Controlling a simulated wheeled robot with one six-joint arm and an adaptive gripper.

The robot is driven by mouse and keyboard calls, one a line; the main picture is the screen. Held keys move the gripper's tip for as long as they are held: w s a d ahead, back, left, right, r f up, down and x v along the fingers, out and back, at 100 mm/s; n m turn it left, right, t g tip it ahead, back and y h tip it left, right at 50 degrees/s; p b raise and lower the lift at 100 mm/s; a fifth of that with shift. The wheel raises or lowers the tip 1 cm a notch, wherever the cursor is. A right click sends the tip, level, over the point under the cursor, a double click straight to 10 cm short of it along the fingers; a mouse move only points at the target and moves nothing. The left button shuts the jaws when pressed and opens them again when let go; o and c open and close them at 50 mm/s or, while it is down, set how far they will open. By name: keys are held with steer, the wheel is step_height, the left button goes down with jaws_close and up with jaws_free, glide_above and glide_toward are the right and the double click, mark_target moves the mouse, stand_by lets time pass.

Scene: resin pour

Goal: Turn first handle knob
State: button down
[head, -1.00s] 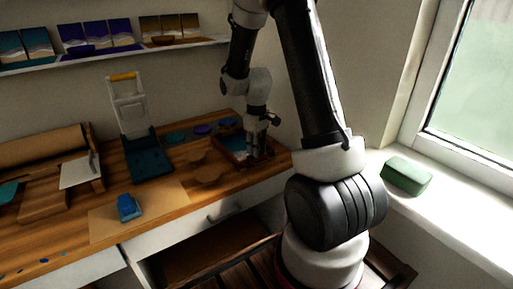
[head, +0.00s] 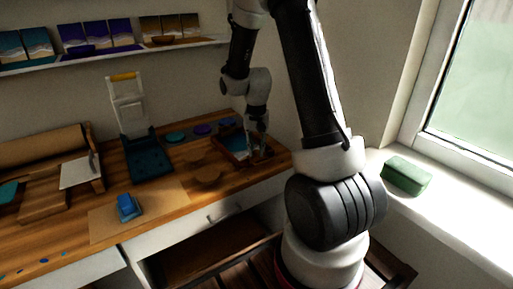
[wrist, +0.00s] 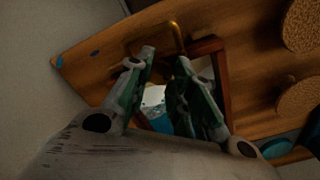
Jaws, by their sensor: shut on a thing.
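A wooden tray (head: 222,152) with a dark reddish-brown rim and a blue-and-white inside sits at the right end of the workbench. The tray's rim (wrist: 208,46) also shows in the wrist view. A thin brass handle (wrist: 177,34) stands at the tray's end, by my fingertips. My gripper (wrist: 167,60) is shut on the handle, its two green-and-grey fingers on either side of it. In the head view my gripper (head: 259,143) points down at the tray's right end. The handle's knob and the exact contact are hard to make out there.
A blue object (head: 128,207) lies on brown paper. A green block (head: 406,174) is on the windowsill.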

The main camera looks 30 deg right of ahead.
mark_target(256, 150)
steer(key=m, duration=0.3)
steer(key=shift+m, duration=2.1)
steer(key=c, duration=1.2)
jaws_free()
step_height(256, 150, up, 12)
